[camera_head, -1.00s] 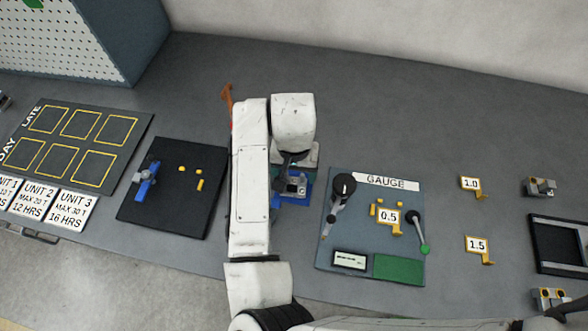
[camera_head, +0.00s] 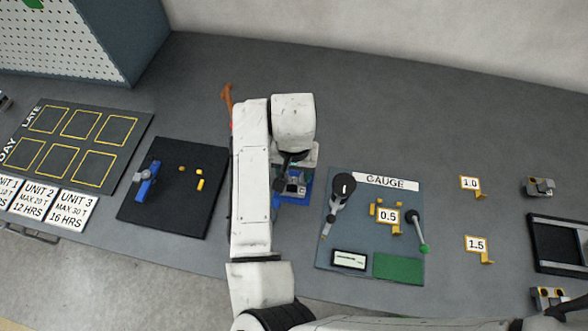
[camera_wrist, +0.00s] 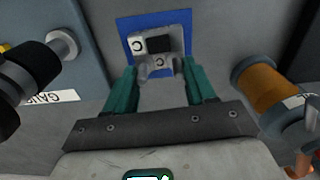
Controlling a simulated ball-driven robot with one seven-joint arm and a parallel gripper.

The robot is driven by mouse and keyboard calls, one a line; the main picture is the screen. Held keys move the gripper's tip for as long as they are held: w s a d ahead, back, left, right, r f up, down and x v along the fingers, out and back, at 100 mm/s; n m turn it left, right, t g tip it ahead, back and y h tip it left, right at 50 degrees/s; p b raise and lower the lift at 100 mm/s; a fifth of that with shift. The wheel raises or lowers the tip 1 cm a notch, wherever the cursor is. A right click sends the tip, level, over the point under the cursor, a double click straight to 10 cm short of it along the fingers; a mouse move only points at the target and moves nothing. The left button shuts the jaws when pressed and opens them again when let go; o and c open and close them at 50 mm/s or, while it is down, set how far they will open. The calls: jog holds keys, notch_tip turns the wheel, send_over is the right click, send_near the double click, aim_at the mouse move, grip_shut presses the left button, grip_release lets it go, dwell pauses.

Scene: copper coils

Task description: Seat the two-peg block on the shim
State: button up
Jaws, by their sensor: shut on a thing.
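My gripper (camera_wrist: 160,66) is shut on the grey metal two-peg block (camera_wrist: 170,62), which sits between its two green fingertips in the wrist view. The block has a dark square recess and round stubs on the side facing the camera. Behind it is a blue square plate (camera_wrist: 134,23); I cannot tell whether the block touches it. In the head view the block (camera_head: 293,189) shows over the blue plate (camera_head: 307,196), partly hidden by my wrist. Yellow tagged pieces marked 0.5 (camera_head: 388,216), 1.0 (camera_head: 469,183) and 1.5 (camera_head: 476,244) lie to the right. I cannot tell which piece is the shim.
The gauge board (camera_head: 330,245) with its levers stands close to the right of my gripper. A black mat (camera_head: 180,215) with a blue part lies left of my arm. Grey blocks (camera_head: 539,187) and a black tray (camera_head: 543,250) are at the far right. An orange-brown spool (camera_wrist: 268,88) is near my gripper.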

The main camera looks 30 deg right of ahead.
jog(key=shift+r+p, duration=2.2)
jog(key=shift+r, duration=0.35)
